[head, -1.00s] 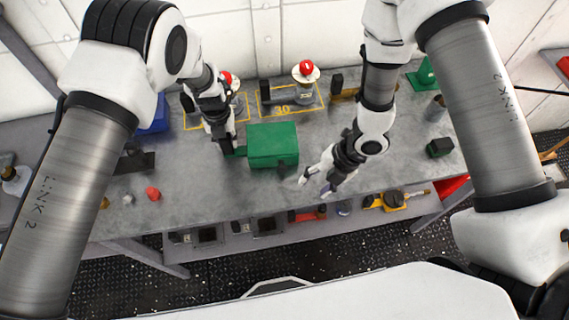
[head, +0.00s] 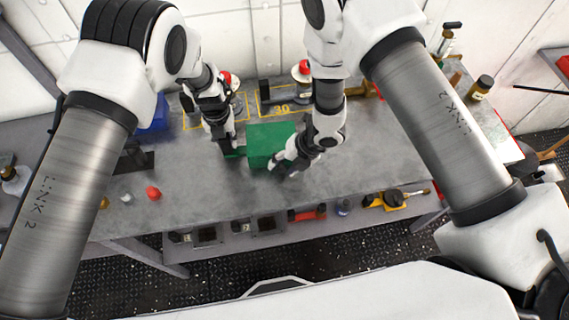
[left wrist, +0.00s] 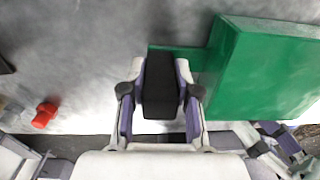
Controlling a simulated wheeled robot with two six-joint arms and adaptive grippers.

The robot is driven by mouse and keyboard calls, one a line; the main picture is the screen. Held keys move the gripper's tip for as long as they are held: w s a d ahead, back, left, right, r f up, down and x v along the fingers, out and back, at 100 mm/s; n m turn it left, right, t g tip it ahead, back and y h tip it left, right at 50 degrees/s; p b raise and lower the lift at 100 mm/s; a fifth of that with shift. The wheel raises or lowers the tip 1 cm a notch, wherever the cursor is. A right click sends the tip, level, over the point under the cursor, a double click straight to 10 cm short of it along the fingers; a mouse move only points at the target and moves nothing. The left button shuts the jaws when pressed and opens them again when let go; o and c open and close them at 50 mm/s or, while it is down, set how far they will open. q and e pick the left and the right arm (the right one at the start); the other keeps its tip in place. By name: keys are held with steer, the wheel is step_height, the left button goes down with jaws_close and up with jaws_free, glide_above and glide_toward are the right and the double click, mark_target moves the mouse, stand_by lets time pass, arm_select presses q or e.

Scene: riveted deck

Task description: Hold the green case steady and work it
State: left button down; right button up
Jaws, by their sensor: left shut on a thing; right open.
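The green case (head: 266,135) sits on the grey workbench, and it also fills the right of the left wrist view (left wrist: 268,70). A flat green tab sticks out from its left side. My left gripper (head: 230,150) is shut on this tab; in the left wrist view its fingers (left wrist: 160,105) are over the tab. My right gripper (head: 284,166) is open at the front right of the case and covers that corner in the head view. Its fingers also show at the lower right of the left wrist view (left wrist: 275,140). I cannot tell whether they touch the case.
A red knob (head: 153,193) lies on the bench (head: 200,205) to the left, also in the left wrist view (left wrist: 44,115). A blue bin (head: 153,118) stands at the back left. Red-topped items stand behind the case. The bench front between is mostly clear.

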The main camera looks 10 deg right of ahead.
jaws_close()
steer(key=s, duration=0.6)
steer(key=shift+s+a, duration=0.3)
jaws_free()
